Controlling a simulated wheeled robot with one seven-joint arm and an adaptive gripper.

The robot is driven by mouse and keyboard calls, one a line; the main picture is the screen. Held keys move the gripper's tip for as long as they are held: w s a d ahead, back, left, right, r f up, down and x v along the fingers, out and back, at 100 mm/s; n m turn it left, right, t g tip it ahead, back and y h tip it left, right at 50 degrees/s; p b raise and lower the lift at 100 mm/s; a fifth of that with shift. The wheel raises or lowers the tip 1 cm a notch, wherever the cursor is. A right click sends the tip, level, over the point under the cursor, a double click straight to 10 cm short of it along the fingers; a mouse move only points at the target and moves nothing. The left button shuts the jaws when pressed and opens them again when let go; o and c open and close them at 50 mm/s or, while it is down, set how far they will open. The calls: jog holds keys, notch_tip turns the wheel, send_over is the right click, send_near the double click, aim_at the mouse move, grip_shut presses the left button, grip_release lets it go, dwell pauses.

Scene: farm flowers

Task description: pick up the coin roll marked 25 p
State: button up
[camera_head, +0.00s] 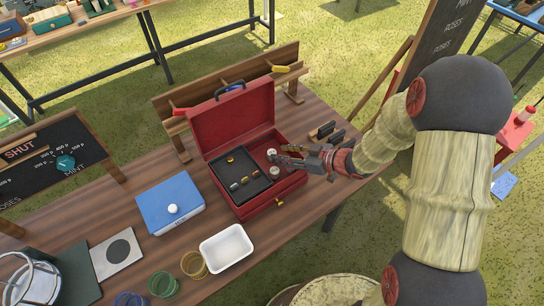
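An open red cash box (262,208) stands on the wooden table with its lid up. Two pale round pieces, one at the back (271,152) and one nearer (274,171), show in the right part of the box. The 25 p mark cannot be read on any piece. My gripper (281,155) reaches in from the right over the box's right part, its fingers apart, with nothing visibly held.
The raised lid (232,118) stands behind the tray. Dark upright pieces (326,131) stand to the right, near my wrist.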

jog(key=b+x, duration=0.1)
jog(key=x, duration=0.3)
jog(key=shift+w+a+f+b, duration=0.1)
jog(key=shift+f+b, duration=0.05)
jog(key=shift+b, duration=0.15)
jog(key=shift+c, duration=1.2)
grip_shut()
